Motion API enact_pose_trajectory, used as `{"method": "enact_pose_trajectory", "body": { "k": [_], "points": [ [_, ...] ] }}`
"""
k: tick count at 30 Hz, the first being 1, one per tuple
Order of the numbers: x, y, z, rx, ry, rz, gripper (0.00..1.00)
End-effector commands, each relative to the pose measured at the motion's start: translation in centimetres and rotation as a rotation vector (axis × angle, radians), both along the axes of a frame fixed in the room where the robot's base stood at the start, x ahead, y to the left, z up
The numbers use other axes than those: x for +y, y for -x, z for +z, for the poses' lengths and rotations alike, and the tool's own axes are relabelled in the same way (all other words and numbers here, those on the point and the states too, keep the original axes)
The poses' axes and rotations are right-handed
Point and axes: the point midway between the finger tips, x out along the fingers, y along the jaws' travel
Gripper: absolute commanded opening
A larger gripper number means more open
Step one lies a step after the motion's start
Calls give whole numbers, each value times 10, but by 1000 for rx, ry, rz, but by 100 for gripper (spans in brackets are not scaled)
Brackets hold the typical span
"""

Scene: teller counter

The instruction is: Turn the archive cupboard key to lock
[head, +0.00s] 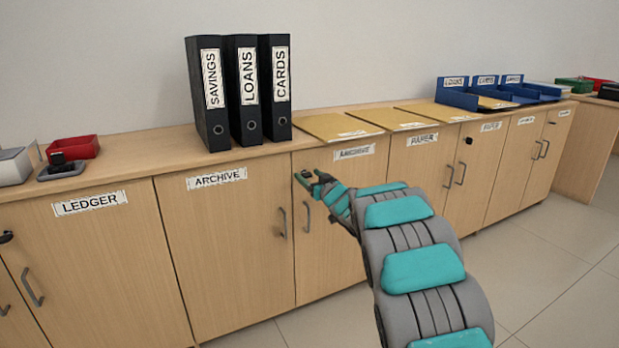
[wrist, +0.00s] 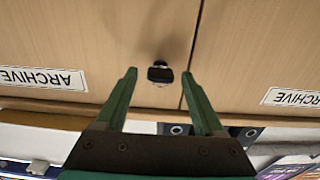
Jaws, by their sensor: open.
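The archive cupboard (head: 225,260) has two wooden doors with ARCHIVE labels, both looking closed. My gripper (head: 308,178) is at the upper part of the right archive door, close to the seam. In the wrist view, which is upside down, my gripper (wrist: 160,76) is open with two green fingers. The small dark key (wrist: 160,72) stands in its lock on the door between the fingertips, with a gap on each side. Its bow looks wide across the picture. In the head view I cannot make out the key apart from my gripper.
Black binders (head: 243,95) and tan folders (head: 338,127) lie or stand on the counter top above. Grey door handles (head: 307,217) sit below my gripper. A ledger cupboard (head: 95,270) is at left. Floor (head: 540,270) is free at right.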

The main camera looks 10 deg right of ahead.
Motion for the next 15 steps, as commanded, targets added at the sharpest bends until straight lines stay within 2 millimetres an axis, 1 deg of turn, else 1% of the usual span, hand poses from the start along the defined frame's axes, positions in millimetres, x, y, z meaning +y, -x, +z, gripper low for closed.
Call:
{"method": "enact_pose_trajectory", "body": {
  "k": [7, 15],
  "points": [
    [0, -1, 0, 1, 0, 0, 70],
    [0, -1, -1, 2, 1, 0, 40]
  ]
}}
